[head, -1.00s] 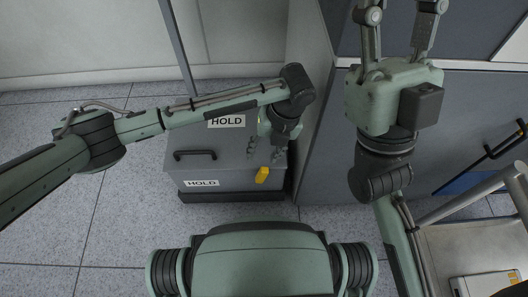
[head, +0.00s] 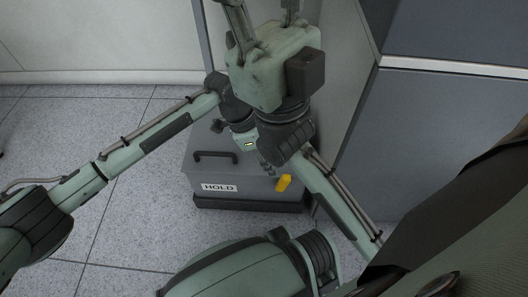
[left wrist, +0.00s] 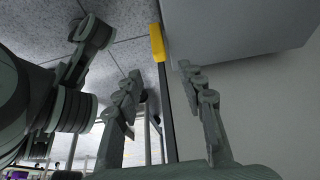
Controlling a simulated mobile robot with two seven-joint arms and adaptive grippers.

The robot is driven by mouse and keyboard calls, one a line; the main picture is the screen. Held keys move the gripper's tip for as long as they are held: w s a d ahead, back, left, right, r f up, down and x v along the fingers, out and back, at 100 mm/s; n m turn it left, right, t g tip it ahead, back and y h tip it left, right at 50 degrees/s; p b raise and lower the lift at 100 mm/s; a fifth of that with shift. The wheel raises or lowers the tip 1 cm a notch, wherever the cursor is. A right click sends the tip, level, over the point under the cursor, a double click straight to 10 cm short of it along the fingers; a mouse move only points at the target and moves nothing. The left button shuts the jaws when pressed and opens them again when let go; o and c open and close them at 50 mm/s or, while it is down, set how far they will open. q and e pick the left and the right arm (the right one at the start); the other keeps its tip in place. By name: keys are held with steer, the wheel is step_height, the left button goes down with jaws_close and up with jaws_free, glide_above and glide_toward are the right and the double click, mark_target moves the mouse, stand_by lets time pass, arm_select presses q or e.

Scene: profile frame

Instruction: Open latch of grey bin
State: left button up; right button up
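The grey bin (head: 240,186) stands on the floor against the wall, with a black handle (head: 216,156) and a HOLD label on its front. Its yellow latch (head: 284,183) is at the right of the front; it also shows in the left wrist view (left wrist: 157,42). My left gripper (head: 267,167) is just above and left of the latch in the head view, partly hidden by my right arm. In the left wrist view my left gripper (left wrist: 160,74) is open and empty, the latch beyond its fingertips. My right gripper (head: 265,8) points up, fingers apart, tips cut off.
A grey-blue cabinet (head: 450,130) stands at the right, with a pale panel beside the bin. A white wall (head: 90,35) is behind. The tiled floor (head: 115,215) left of and in front of the bin is clear.

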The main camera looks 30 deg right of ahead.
mark_target(286, 177)
arm_select(q)
steer(key=b+x, duration=0.2)
steer(key=x, duration=0.5)
steer(key=shift+s+f, duration=0.1)
steer(key=shift+f, duration=0.3)
steer(key=shift+c, duration=0.4)
jaws_close()
